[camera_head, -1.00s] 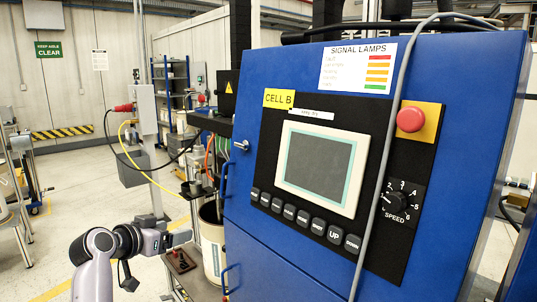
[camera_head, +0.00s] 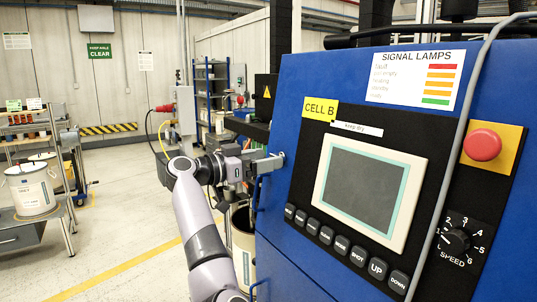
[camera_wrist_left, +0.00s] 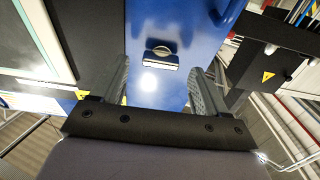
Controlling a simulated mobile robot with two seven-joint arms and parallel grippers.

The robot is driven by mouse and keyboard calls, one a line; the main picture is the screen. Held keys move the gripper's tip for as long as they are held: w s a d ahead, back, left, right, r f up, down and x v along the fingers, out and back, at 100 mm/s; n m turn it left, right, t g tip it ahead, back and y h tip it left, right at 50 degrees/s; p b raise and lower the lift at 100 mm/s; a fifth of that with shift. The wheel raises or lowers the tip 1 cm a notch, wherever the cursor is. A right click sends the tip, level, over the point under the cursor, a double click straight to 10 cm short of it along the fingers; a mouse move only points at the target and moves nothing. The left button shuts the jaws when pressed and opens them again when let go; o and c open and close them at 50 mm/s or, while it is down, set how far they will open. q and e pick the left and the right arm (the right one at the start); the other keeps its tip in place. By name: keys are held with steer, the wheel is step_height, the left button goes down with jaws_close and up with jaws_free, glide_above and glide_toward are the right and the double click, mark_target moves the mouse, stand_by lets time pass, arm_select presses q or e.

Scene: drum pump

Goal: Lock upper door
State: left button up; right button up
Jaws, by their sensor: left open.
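The upper door is the blue cabinet front (camera_head: 300,75) with the control panel on it. Its lock is a small silver latch (camera_wrist_left: 162,58), a short flat bar with a round part behind it, lying roughly crosswise in the left wrist view. My left gripper (camera_head: 274,163) is at the door's left edge, by the latch, and largely hides it in the head view. In the left wrist view my left gripper (camera_wrist_left: 158,68) is open, with one finger on each side of the latch and a gap to both. Contact cannot be told. My right gripper is out of view.
A blue door handle (camera_head: 257,194) is just below my left gripper. A grey cable (camera_head: 455,150) runs down the door front past a red stop button (camera_head: 482,145). A drum (camera_head: 243,245) stands behind my arm. A white bucket (camera_head: 31,188) stands on a stand at left.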

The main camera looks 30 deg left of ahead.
arm_select(q)
steer(key=shift+x, duration=0.8)
steer(key=c, duration=1.1)
steer(key=shift+o, duration=0.2)
steer(key=shift+f, duration=0.1)
